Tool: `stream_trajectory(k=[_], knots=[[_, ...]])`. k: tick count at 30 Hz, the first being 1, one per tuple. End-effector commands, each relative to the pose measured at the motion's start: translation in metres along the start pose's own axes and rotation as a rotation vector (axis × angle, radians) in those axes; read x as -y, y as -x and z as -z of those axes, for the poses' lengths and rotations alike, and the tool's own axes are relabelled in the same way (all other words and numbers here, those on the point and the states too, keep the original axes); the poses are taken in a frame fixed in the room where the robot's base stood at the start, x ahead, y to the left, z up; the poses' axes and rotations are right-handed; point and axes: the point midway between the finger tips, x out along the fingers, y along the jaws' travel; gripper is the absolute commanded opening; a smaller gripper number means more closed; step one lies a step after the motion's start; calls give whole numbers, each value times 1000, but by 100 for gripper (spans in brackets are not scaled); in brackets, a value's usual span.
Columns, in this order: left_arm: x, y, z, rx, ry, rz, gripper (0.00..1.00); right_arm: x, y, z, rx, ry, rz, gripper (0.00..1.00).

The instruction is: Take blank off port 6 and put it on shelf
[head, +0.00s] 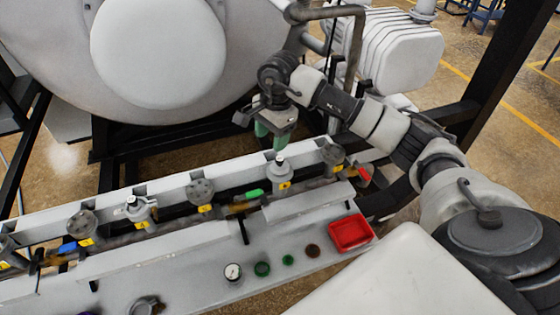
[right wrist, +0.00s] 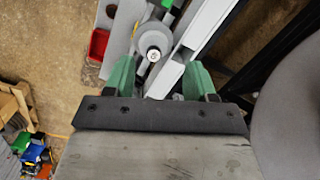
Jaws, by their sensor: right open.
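A row of ports with yellow labels runs along the pale manifold rail (head: 235,178) in the head view. The label numbers are too small to read, so I cannot tell which is port 6. The rightmost port carries a dark bolted disc (head: 333,154). Beside it is a grey fitting with a bright top (head: 281,168). My right gripper (head: 272,136) is open and empty, its green fingers pointing down above that fitting. In the right wrist view, a round fitting with a silver top (right wrist: 154,52) shows beyond and between the open fingers (right wrist: 160,82), apart from them. My left gripper is out of view.
A grey shelf-like ledge (head: 200,270) in front of the rail holds a red tray (head: 351,233), a gauge (head: 233,271) and small rings (head: 262,268). Valve handles (head: 254,193) stick out between ports. The large furnace body (head: 250,60) stands behind.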

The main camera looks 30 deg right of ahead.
Motion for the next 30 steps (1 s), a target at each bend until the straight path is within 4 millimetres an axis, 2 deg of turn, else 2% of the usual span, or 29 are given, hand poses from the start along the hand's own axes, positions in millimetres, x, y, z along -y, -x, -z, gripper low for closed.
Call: stream_trajectory(k=[2,5,12,17,20,24,30], knots=[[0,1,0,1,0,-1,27,-3,10,16,-73,4,-27,56],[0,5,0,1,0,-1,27,-6,8,25,-110,3,-47,56],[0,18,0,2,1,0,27,-7,-29,29,-111,3,-49,56],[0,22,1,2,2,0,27,-7,-41,30,-110,4,-46,56],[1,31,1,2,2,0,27,-7,-49,30,-107,3,-49,56],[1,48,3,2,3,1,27,-7,-68,31,-107,2,-50,56],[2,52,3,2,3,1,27,-7,-91,35,-109,3,-46,56]])
